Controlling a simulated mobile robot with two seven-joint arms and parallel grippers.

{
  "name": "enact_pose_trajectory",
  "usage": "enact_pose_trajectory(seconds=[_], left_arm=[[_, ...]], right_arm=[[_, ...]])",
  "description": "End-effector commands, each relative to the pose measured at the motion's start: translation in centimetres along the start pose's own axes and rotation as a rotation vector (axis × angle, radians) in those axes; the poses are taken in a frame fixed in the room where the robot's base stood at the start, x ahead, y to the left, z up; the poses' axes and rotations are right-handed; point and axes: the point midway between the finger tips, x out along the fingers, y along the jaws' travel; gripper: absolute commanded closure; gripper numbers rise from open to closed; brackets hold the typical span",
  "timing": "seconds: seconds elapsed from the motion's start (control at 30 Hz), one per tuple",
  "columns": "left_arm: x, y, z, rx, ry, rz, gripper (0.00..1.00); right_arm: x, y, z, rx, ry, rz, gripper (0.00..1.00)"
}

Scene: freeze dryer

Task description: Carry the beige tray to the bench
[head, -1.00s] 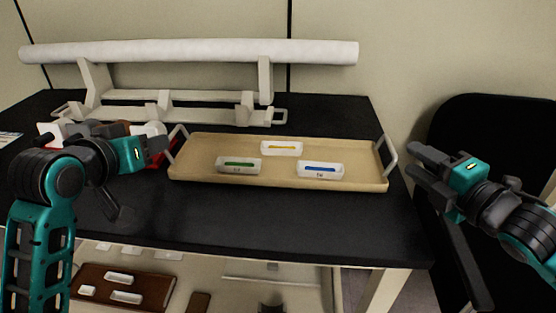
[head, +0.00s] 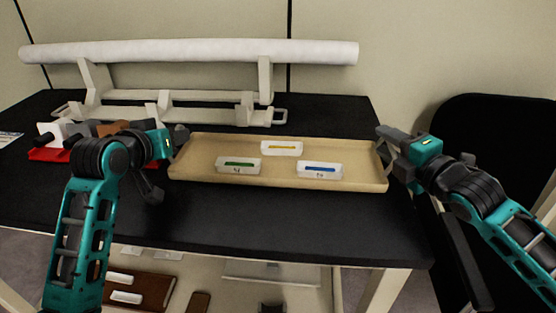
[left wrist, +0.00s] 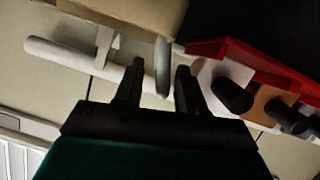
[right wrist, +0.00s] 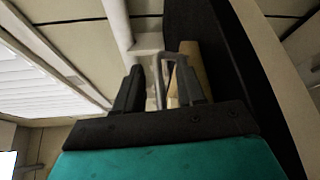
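The beige tray (head: 215,148) lies flat on a black-topped table (head: 290,225). It holds three small white boxes, marked yellow (head: 281,148), green (head: 238,166) and blue (head: 320,170). My left gripper (head: 181,138) is at the tray's left handle, and the handle (left wrist: 162,68) stands between its parted fingers in the left wrist view. My right gripper (head: 386,142) is at the right handle, and that handle (right wrist: 157,80) shows between its parted fingers in the right wrist view. Both grippers look open around the handles. Whether the fingers touch them is unclear.
A white roll on a rack (head: 190,52) stands behind the tray. A red holder with tools (head: 48,154) is close by my left gripper. A lower shelf (head: 250,285) holds a brown tray (head: 155,290). A black chair (head: 500,130) stands to the right.

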Motion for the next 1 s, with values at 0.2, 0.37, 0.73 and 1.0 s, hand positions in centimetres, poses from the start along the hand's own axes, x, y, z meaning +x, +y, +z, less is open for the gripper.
enact_pose_trajectory(seconds=[0.2,0.37,0.73,1.0], left_arm=[[-0.02,0.00,0.01,-0.001,0.000,0.000,0.82],[-0.03,0.00,0.01,0.000,0.000,0.000,0.97],[-0.03,0.00,0.02,0.000,0.000,0.000,1.00],[-0.10,0.04,-0.18,0.000,0.003,0.001,1.00]], right_arm=[[-0.03,-0.01,0.00,0.000,0.000,0.000,0.82],[-0.03,-0.01,0.00,0.000,0.000,0.000,0.98],[-0.03,-0.01,-0.01,0.000,0.000,0.000,1.00],[-0.04,0.21,0.03,0.000,0.000,0.003,1.00]])
